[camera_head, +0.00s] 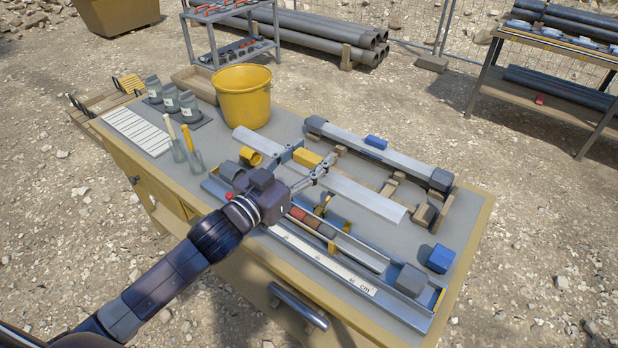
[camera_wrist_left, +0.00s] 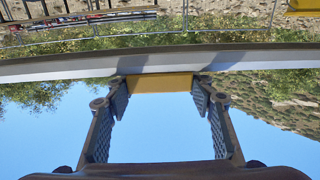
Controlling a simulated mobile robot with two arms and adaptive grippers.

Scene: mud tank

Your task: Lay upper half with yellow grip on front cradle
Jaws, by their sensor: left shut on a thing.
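My left gripper (camera_head: 308,168) is shut on the yellow grip (camera_head: 307,158) of a long pale grey upper half (camera_head: 362,196). The half slants across the table's middle and seems to be held above it, though the exact gap is hard to judge. In the left wrist view, the fingers (camera_wrist_left: 160,95) are on both sides of the yellow grip (camera_wrist_left: 160,83), with the half (camera_wrist_left: 60,68) spanning behind it. Wooden cradle pieces (camera_head: 391,186) show behind and right of the held half; part of them is hidden. My right gripper is not in view.
A similar bar with a blue grip (camera_head: 376,142) and dark ends lies behind. In front is a long metal trough (camera_head: 405,309) with a core and scale. A blue block (camera_head: 440,259) sits at the right. A yellow bucket (camera_head: 243,97) stands back left.

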